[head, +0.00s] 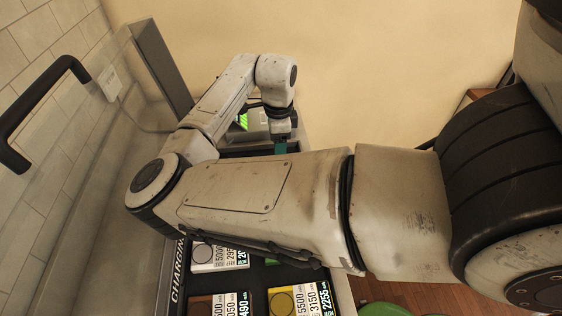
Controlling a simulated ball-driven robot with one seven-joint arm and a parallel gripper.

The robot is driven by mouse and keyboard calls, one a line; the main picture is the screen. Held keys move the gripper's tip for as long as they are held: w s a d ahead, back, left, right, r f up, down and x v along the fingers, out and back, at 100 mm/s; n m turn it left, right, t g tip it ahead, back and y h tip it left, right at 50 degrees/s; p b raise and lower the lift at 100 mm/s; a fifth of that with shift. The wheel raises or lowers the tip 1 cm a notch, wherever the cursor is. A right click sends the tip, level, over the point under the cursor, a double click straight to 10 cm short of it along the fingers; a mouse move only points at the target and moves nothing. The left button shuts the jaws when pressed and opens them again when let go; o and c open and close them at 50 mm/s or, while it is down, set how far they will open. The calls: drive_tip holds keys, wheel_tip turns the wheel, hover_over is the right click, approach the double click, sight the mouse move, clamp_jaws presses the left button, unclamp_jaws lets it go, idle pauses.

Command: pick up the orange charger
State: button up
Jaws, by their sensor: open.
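No charger that I can clearly call orange shows in the head view; my own arm covers much of the charging station (174,285). My gripper (281,146) is at the far end of the station, pointing down beside a bright green display (243,121). Its fingers are small and partly hidden, with a teal part showing. I cannot see anything held between them. At the near end sit a yellow-marked unit (281,302) and a brown-marked unit (200,304), both with number labels.
A white-labelled unit (203,254) and a sliver of a green one (271,262) show below my arm. A clear panel with a black handle (35,110) stands at left, by a tiled wall. A green round object (385,309) is at the bottom.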

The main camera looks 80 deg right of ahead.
drive_tip(key=f, duration=0.1)
drive_tip(key=f+p, duration=0.1)
drive_tip(key=f, duration=0.2)
drive_tip(key=shift+s+d+f+p, duration=0.1)
drive_tip(key=shift+s+d+p, duration=0.1)
drive_tip(key=shift+s+p, duration=0.2)
drive_tip(key=shift+f, duration=0.5)
clamp_jaws()
